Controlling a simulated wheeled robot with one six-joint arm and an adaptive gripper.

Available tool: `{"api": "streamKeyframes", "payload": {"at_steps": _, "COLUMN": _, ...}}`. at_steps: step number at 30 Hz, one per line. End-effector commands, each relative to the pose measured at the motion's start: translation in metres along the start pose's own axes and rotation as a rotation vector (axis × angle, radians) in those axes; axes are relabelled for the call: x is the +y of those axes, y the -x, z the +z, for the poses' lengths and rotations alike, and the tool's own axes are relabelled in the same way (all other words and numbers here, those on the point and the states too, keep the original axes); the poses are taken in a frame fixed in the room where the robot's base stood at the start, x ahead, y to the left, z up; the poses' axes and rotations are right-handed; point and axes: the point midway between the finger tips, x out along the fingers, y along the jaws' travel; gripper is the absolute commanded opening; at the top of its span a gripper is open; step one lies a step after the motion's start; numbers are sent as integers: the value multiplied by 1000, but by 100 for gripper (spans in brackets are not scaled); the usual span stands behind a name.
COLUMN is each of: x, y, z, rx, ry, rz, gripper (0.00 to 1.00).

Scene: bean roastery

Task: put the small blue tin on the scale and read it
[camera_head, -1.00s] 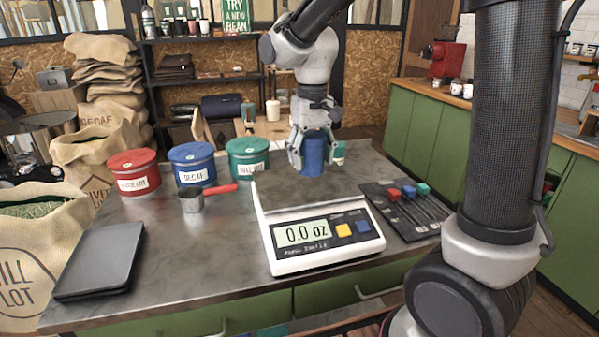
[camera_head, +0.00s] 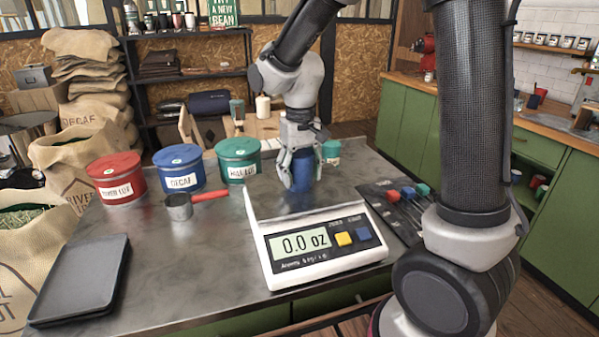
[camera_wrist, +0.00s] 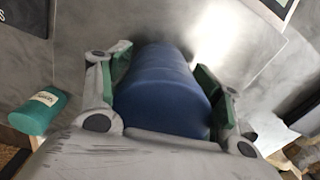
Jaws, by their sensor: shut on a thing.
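The small blue tin (camera_head: 302,174) is between the fingers of my gripper (camera_head: 301,180), at the back of the scale in the head view. In the wrist view the blue tin (camera_wrist: 165,90) fills the space between both green-padded fingers, and my gripper (camera_wrist: 163,85) is shut on it. The white scale (camera_head: 325,272) stands at the front of the table, and its display reads 0.0 oz. Whether the tin touches the table or hangs just above it, I cannot tell.
Red (camera_head: 118,180), blue (camera_head: 180,170) and teal (camera_head: 239,161) large tins stand at the back left. A metal scoop (camera_head: 179,207) lies before them. A dark tray (camera_head: 80,281) is front left. A small teal tin (camera_head: 331,152) stands behind my gripper. A dark mat (camera_head: 375,190) lies right.

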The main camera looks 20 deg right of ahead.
Motion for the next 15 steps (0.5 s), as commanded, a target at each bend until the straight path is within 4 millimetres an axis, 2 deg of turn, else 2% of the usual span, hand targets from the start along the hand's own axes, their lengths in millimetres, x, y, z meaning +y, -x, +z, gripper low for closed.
{"api": "streamKeyframes", "payload": {"at_steps": 8, "x": 0, "y": -1, "z": 0, "rx": 1, "ry": 0, "rz": 0, "gripper": 36}}
{"api": "streamKeyframes", "payload": {"at_steps": 9, "x": 0, "y": -1, "z": 0, "rx": 1, "ry": 0, "rz": 0, "gripper": 70}}
{"api": "streamKeyframes", "payload": {"at_steps": 12, "x": 0, "y": -1, "z": 0, "rx": 1, "ry": 0, "rz": 0, "gripper": 89}}
{"api": "streamKeyframes", "payload": {"at_steps": 15, "x": 0, "y": -1, "z": 0, "rx": 1, "ry": 0, "rz": 0, "gripper": 90}}
